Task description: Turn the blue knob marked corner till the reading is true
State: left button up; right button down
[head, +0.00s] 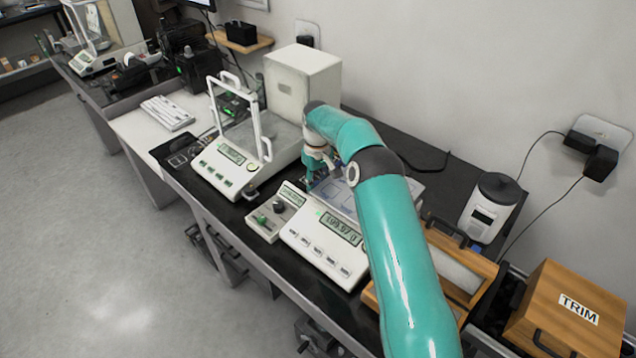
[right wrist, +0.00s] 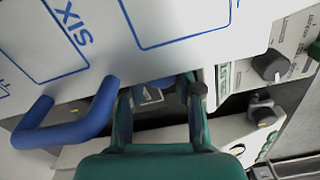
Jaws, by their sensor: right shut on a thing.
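My right gripper (right wrist: 160,98) is shut on a blue knob (right wrist: 168,84), which is mostly hidden between the fingers beside a small dark label. In the head view the right gripper (head: 316,178) is at the back left of the front balance (head: 310,254), partly hidden by my teal arm. The balance's green-lit display (head: 341,228) seems to read about 199.97, the last digits unclear. My left gripper is not in view.
A small control box (head: 268,222) with a black knob (head: 279,206) and its own display stands left of the balance. A curved blue handle (right wrist: 75,125) is close to the gripper. Another balance (head: 226,172) stands further left. A wooden TRIM box (head: 565,318) is at right.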

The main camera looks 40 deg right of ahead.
aim_at(317, 184)
jog(key=c, duration=1.1)
grip_release()
jog(key=shift+o, duration=0.2)
jog(key=shift+r, duration=0.1)
notch_tip(317, 184, up, 12)
jog(key=shift+w+f, duration=0.1)
jog(key=shift+f, duration=0.1)
